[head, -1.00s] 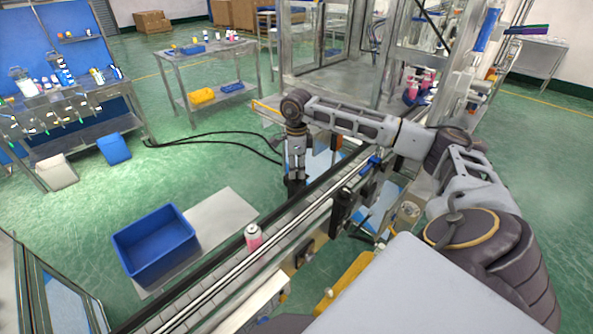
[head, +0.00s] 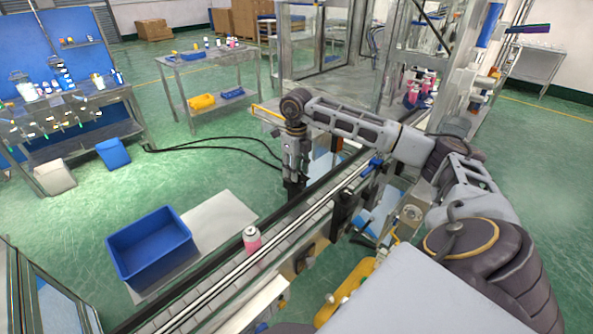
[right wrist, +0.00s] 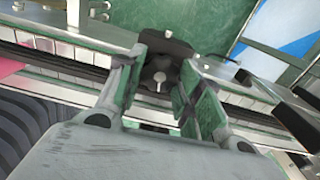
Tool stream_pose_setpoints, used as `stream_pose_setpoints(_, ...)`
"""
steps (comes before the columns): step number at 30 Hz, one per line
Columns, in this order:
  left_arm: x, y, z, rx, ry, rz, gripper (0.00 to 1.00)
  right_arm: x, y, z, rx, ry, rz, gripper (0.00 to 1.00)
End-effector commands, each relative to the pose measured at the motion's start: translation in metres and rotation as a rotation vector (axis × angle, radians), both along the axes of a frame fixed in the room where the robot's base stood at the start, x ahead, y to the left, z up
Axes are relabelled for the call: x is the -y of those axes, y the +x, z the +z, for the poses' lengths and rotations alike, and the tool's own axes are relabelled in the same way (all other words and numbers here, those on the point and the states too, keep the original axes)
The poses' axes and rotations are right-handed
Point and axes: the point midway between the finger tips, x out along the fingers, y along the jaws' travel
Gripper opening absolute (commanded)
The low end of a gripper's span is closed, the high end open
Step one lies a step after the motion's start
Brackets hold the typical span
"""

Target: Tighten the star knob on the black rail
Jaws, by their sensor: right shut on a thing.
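The star knob (right wrist: 160,78) is a dark knob with a pale bolt in its middle, on a dark bracket at the black rail (right wrist: 75,62). In the right wrist view it sits between the two fingers of my right gripper (right wrist: 163,82), which is shut on it. In the head view my right gripper (head: 294,190) points down at the far side of the black rail (head: 225,262), and the knob is hidden there. My left gripper is not in view.
A pink can with a pale top (head: 252,240) stands upright on the conveyor (head: 205,285). A blue bin (head: 150,245) sits on a grey plate (head: 222,222) left of it. Black cables (head: 215,135) run across the green floor to the conveyor.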

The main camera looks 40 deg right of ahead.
Motion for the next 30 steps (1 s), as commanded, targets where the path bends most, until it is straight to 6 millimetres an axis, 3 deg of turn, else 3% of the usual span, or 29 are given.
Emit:
stream_pose_setpoints(12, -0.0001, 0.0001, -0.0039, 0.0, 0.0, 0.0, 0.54, 0.0005, 0.001, 0.0014, 0.004, 0.0, -0.209, 0.12)
stream_pose_setpoints(28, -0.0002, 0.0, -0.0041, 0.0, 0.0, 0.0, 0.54, 0.0008, 0.001, 0.0018, 0.005, -0.001, -0.241, 0.12)
stream_pose_setpoints(29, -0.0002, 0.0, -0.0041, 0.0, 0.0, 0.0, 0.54, 0.0008, 0.001, 0.0019, 0.005, -0.001, -0.241, 0.37)
stream_pose_setpoints(30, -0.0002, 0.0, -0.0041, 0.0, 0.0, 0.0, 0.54, 0.0008, 0.0011, 0.0019, 0.005, -0.001, -0.241, 0.42)
